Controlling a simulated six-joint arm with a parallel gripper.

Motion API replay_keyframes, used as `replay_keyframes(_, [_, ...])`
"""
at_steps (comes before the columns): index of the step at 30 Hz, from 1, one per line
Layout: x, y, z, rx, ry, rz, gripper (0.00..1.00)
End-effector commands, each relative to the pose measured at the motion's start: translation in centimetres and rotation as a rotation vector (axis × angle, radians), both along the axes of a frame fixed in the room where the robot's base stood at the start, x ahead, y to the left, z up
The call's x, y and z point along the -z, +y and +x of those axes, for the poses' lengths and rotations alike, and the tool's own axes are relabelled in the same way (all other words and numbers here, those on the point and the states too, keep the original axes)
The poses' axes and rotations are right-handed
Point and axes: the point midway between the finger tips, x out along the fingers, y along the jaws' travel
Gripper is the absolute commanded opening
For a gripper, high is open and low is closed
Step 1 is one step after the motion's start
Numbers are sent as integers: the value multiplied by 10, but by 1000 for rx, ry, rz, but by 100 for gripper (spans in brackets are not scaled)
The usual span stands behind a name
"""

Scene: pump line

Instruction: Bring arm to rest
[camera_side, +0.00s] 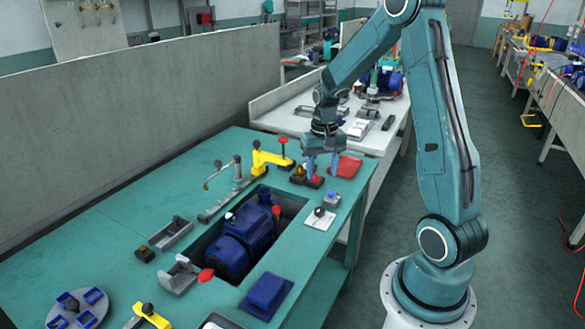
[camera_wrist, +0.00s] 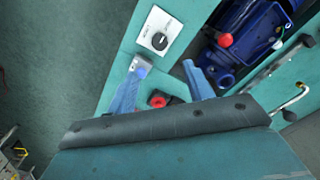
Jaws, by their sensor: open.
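My teal arm reaches over the green workbench (camera_side: 130,240) from the right. My gripper (camera_side: 322,170) points down near the bench's far right corner. In the wrist view its two blue fingers (camera_wrist: 164,68) stand apart. A small red and black part (camera_wrist: 160,99) shows between and behind them, and nothing is visibly clamped. In the side view a red-topped part (camera_side: 315,182) sits close beside the fingers. The arm partly hides the spot, so I cannot tell whether they touch.
A blue pump motor (camera_side: 240,243) lies in a bench recess. A yellow clamp (camera_side: 268,160) and a white plate with a black knob (camera_side: 319,219) are near my gripper. A red pad (camera_side: 347,166) lies just right. A grey partition (camera_side: 110,115) runs behind the bench.

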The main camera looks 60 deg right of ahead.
Motion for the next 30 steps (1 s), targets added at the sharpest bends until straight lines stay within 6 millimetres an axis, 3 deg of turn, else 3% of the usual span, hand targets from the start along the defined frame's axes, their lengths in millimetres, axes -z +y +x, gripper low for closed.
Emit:
replay_keyframes(20, [-15, 5, 0, -14, -8, -5, 52])
replay_keyframes(26, [-37, 25, 1, -70, -37, -25, 52])
replay_keyframes(30, [-62, 49, -2, -136, -72, -47, 52])
